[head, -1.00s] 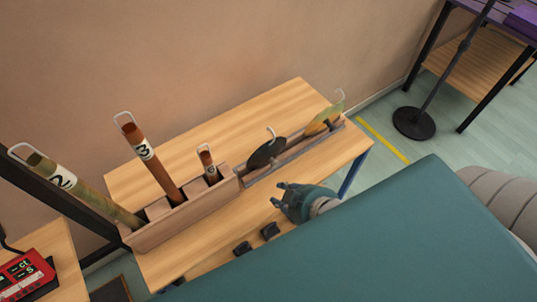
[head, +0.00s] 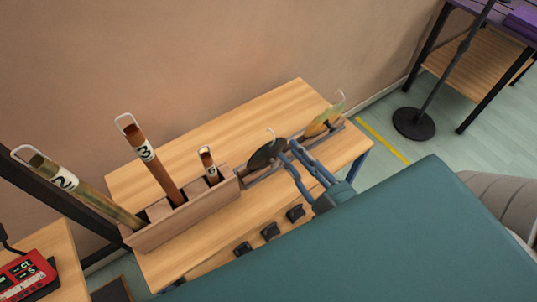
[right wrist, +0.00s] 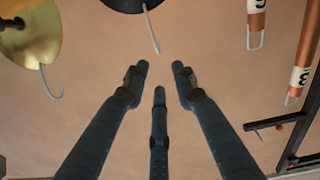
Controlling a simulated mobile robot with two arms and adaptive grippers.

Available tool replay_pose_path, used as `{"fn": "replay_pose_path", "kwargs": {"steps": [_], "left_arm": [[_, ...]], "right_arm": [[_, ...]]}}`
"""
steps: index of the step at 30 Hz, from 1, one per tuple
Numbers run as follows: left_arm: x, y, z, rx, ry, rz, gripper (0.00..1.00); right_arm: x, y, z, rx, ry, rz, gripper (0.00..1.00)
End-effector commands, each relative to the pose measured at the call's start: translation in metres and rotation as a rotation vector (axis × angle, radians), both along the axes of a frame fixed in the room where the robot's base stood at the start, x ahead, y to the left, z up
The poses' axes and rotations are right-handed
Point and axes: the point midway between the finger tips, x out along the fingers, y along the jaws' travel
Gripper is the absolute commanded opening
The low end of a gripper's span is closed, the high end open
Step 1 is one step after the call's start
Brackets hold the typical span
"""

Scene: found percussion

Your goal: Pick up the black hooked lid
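The black hooked lid (head: 264,154) is a dark disc with a pale wire hook, standing tilted in the wooden rack (head: 258,180). In the right wrist view the black lid (right wrist: 124,5) is cut off by the top edge, and its hook hangs toward my fingers. My right gripper (head: 290,149) is open and empty, with its fingers just right of the lid in the head view. In the right wrist view the fingers of my right gripper (right wrist: 160,72) are spread, with clear space between them and the hook. My left gripper is not in view.
A brass hooked lid (head: 323,122) stands right of the black lid. Left are numbered tubes, number 3 (head: 152,163) and number 2 (head: 80,192), in a wooden holder (head: 190,215). Black clips (head: 270,231) line the front of the table (head: 220,130). The wall (head: 220,50) is close behind.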

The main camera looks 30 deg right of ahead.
Motion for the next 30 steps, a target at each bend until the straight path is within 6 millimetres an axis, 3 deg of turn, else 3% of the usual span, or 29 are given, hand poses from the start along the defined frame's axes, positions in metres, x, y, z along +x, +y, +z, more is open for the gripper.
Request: {"fn": "replay_pose_path", "kwargs": {"steps": [3,11,19,29,30], "left_arm": [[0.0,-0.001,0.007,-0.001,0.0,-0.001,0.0],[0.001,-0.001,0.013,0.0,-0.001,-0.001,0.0],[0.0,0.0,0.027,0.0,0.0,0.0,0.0],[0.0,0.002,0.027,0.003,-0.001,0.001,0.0],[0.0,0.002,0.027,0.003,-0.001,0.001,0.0]], "right_arm": [[0.021,0.003,0.003,0.0,-0.003,0.001,0.27],[0.043,0.005,0.001,0.0,0.0,0.0,0.27],[0.081,0.01,-0.003,0.001,0.0,0.0,0.27],[0.087,0.012,-0.006,0.001,0.003,0.001,0.27],[0.087,0.012,-0.006,0.001,0.002,0.002,0.19]]}}
